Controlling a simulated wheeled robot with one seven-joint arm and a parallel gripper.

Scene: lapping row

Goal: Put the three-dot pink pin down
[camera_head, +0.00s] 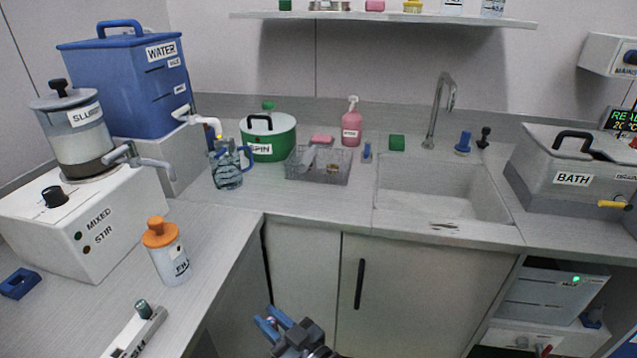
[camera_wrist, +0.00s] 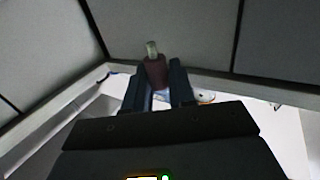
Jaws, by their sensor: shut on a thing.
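My gripper (camera_wrist: 160,82) is shut on a dull pinkish-red pin (camera_wrist: 156,72) with a pale tip in the wrist view. The pin sticks out beyond the two dark fingers. No dots can be made out on it, so I cannot tell its dot count. In the head view my gripper (camera_head: 270,320) is at the bottom, in front of the cabinet doors and below counter height. The pin cannot be made out there.
The left counter holds a mixer (camera_head: 75,215), an orange-capped bottle (camera_head: 170,262) and a white bar (camera_head: 136,333) with a dark-green knob. The back counter holds a wire basket (camera_head: 318,178), a sink (camera_head: 440,205) and a bath (camera_head: 570,185). Bare counter lies left of the sink.

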